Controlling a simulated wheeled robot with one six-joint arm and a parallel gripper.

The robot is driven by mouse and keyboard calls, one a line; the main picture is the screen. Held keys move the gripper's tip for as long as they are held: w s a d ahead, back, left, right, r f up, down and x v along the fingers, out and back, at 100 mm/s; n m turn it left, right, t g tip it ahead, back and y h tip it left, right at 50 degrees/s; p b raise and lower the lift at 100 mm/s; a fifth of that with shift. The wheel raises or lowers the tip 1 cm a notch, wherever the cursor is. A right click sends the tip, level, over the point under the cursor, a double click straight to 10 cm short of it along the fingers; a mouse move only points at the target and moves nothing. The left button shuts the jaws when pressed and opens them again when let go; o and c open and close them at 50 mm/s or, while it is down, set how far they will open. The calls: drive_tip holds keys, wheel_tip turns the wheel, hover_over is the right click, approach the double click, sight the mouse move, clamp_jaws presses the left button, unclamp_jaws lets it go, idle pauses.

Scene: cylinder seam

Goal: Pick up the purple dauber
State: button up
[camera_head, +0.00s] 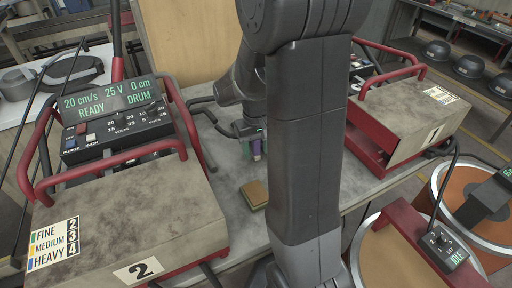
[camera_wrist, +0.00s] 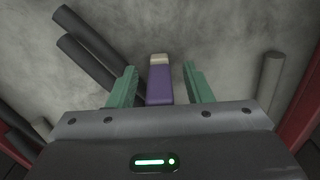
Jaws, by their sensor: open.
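The purple dauber (camera_wrist: 160,82) is a small purple block with a pale cream end. In the wrist view it lies between the two green fingers of my gripper (camera_wrist: 159,86), which are open with a gap on each side of it. In the head view my gripper (camera_head: 252,153) is low over the grey bench behind my arm. A small bit of the purple dauber (camera_head: 257,157) shows there beside the green finger; most of it is hidden by my arm.
A tan and green pad (camera_head: 254,194) lies on the bench (camera_head: 232,226) nearer the camera. Red-framed machines marked 2 (camera_head: 130,215) and 1 (camera_head: 410,115) stand left and right. Dark rods (camera_wrist: 98,45) lie left of the fingers in the wrist view. A grey rod (camera_wrist: 270,80) is at right.

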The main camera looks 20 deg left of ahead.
clamp_jaws()
